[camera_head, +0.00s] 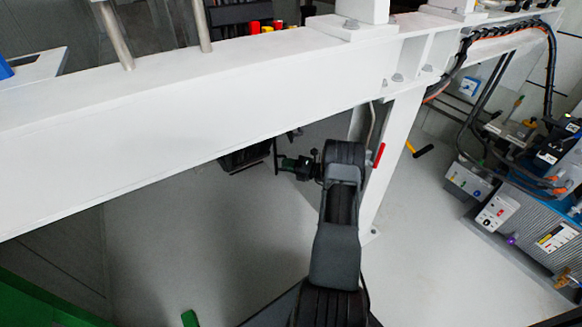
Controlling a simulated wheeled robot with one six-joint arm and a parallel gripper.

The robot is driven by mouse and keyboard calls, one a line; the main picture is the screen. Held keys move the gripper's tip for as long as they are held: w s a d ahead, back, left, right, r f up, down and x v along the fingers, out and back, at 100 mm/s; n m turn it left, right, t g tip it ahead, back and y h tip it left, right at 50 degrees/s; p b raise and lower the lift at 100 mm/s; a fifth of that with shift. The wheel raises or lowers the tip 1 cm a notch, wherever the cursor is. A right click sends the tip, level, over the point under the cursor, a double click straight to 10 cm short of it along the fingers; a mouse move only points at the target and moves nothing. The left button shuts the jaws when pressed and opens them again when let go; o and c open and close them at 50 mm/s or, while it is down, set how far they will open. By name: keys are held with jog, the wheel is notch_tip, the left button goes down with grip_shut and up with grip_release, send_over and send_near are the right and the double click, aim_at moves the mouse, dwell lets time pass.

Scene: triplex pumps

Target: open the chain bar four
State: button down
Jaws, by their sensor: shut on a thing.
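My gripper (284,162) is beyond and below the big white beam, at the end of my dark arm, pointing left. It is small and dark here, and its fingers are hard to make out. It appears shut on a thin dark upright bar (276,156) at its tip. I cannot tell whether this is chain bar four, as no label or chain shows on it. A dark boxy thing (245,158) is just left of the bar, partly hidden by the beam.
The white beam (180,110) crosses above my arm. A white post (393,150) with a red handle (379,155) stands close right of my arm. A grey machine (530,225) with hoses stands at the right. The grey floor (190,230) is mostly clear.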

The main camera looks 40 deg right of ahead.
jog(key=c, duration=1.2)
grip_release()
jog(key=shift+r, duration=0.1)
